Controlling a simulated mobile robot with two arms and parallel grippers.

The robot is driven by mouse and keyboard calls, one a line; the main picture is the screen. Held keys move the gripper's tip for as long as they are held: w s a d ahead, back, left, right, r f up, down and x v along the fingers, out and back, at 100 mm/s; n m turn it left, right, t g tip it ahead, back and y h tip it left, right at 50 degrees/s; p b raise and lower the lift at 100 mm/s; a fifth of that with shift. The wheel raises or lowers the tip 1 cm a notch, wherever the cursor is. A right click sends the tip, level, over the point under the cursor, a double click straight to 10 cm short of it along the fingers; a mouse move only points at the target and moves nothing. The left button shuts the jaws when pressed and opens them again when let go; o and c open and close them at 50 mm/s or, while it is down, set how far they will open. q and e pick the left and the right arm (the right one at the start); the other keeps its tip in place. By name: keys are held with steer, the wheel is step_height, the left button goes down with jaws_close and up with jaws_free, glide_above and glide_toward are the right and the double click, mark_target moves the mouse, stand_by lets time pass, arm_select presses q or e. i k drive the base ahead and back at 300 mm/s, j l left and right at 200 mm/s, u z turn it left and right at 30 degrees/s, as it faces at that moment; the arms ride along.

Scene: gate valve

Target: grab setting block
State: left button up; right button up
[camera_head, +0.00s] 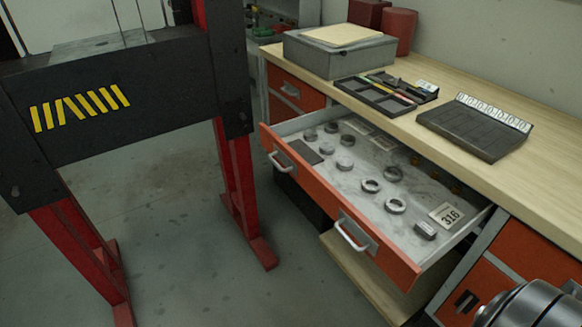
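An orange-fronted drawer (420,268) stands pulled open below the wooden bench. A small dark grey rectangular block (425,230) lies in its near right corner, beside a white card marked 316 (447,215). I cannot tell for sure that this is the setting block. A flat dark square piece (307,153) lies at the drawer's left end. Neither of my grippers shows. A rounded grey metal part at the bottom right corner looks like a link of my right arm.
Several metal rings (396,206) lie in the drawer. The bench (455,94) carries a grey box (340,56), a tool tray (372,97) and a dark numbered case (470,130). A black and red press frame (130,95) stands left, with clear floor between.

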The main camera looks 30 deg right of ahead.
mark_target(423, 227)
steer(key=z, duration=0.45)
steer(key=l+z, duration=0.1)
steer(key=z, duration=0.85)
steer(key=i+l+z, duration=0.1)
steer(key=z, duration=0.35)
